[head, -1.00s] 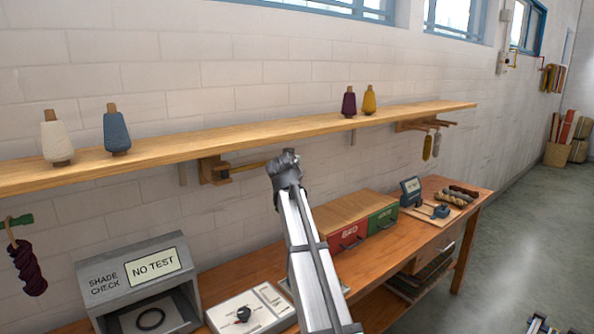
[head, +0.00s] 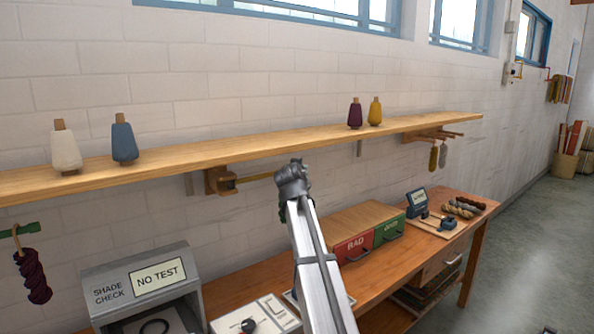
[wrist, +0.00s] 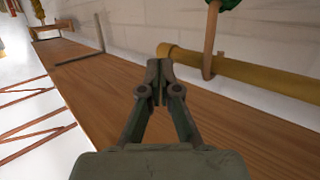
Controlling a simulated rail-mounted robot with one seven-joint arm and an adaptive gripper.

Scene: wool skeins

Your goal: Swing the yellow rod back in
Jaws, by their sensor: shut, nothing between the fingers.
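The yellow rod (head: 257,178) runs out to the right from a wooden bracket (head: 220,180) under the wall shelf. Its far part is hidden behind my gripper in the head view. In the wrist view the yellow rod (wrist: 250,77) crosses the upper right, and its rounded end lies just beyond my fingertips. My gripper (wrist: 157,78) is shut and empty. In the head view my gripper (head: 291,172) is seen from behind, in front of the rod's right part; I cannot tell whether it touches the rod.
The shelf (head: 270,143) carries several yarn cones. A green-tipped peg (head: 18,229) holds a dark skein at left. Two skeins hang under the shelf at right.

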